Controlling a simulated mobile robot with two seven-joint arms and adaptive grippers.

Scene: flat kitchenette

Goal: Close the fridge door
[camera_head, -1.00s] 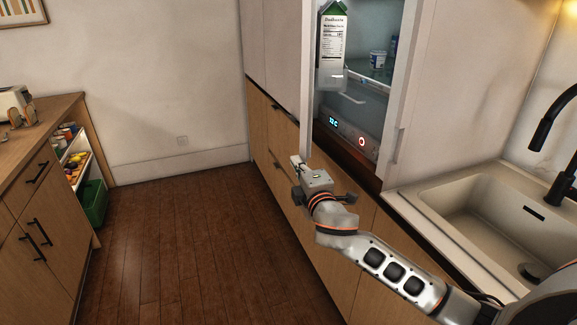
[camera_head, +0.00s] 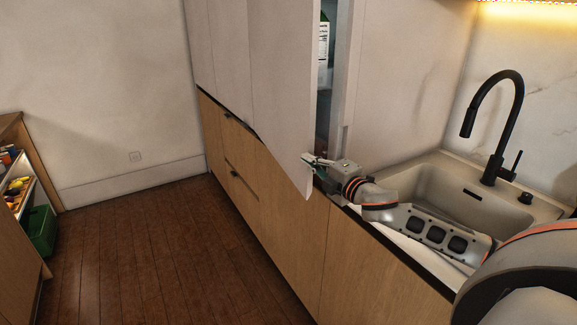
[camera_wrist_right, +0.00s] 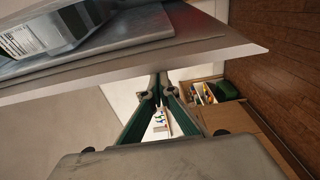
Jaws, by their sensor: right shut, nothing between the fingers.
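The fridge door (camera_head: 285,95) is a tall pale panel in the head view. It stands partly open, with a narrow gap on its right side. Through the gap I see part of a white and green carton (camera_head: 323,50); most of the interior is hidden. My right gripper (camera_head: 308,160) is shut and empty at the door's lower right corner, close to or touching its edge; I cannot tell which. In the right wrist view the shut fingers (camera_wrist_right: 160,80) are in the middle, just below a pale edge, with the carton (camera_wrist_right: 50,30) at the upper left. My left gripper is out of view.
The sink (camera_head: 430,195) with a black faucet (camera_head: 500,120) is on the right, beside my right arm. Wooden lower cabinets (camera_head: 270,205) run below the fridge. The wooden floor (camera_head: 150,255) at left is clear. A green bin (camera_head: 41,230) stands at the far left.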

